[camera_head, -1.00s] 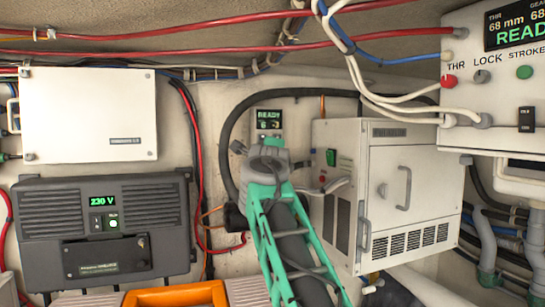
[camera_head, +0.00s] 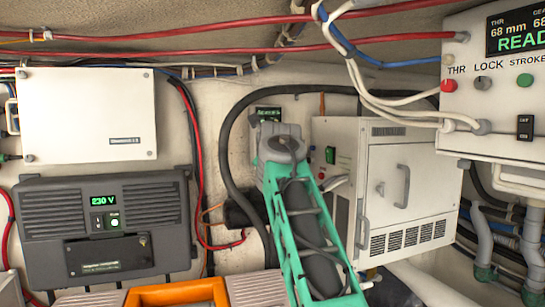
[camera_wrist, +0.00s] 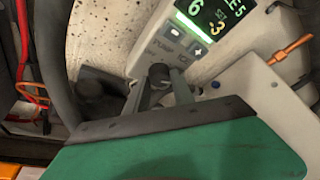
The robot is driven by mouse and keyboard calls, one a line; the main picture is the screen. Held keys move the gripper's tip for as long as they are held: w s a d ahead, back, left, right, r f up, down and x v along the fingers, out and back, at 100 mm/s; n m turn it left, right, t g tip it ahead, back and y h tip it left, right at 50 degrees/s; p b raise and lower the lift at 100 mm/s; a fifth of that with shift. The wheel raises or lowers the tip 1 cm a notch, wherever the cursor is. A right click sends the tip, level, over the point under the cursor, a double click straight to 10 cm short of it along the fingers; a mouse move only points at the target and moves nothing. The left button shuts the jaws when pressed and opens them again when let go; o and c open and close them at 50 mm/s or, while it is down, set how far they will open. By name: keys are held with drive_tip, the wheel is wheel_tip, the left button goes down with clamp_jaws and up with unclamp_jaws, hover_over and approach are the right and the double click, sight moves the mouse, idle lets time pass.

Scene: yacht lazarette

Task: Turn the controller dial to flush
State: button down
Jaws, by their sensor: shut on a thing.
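The controller is a pale panel on the back wall with a lit green display (camera_head: 268,113). In the wrist view its display (camera_wrist: 212,14) shows large digits, with two small buttons (camera_wrist: 187,42) below. The dial (camera_wrist: 158,70) is a small dark knob under them. My gripper (camera_wrist: 160,82) is shut on the dial, one grey finger on each side. In the head view my green arm and gripper (camera_head: 282,147) cover the dial and most of the controller.
A white cabinet with a door handle (camera_head: 403,186) stands close to the right of my arm. A thick black hose (camera_head: 229,150) curves along the left. An orange lever (camera_wrist: 290,49) juts out right of the controller. A grey 230 V unit (camera_head: 145,195) is further left.

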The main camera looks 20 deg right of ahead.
drive_tip(key=c, duration=1.1)
unclamp_jaws()
drive_tip(key=shift+s, duration=0.1)
drive_tip(key=b+v, duration=0.2)
drive_tip(key=v, duration=0.5)
drive_tip(key=shift+s+a+r+b, duration=0.1)
drive_tip(key=shift+s+b, duration=0.15)
drive_tip(key=shift+b, duration=0.15)
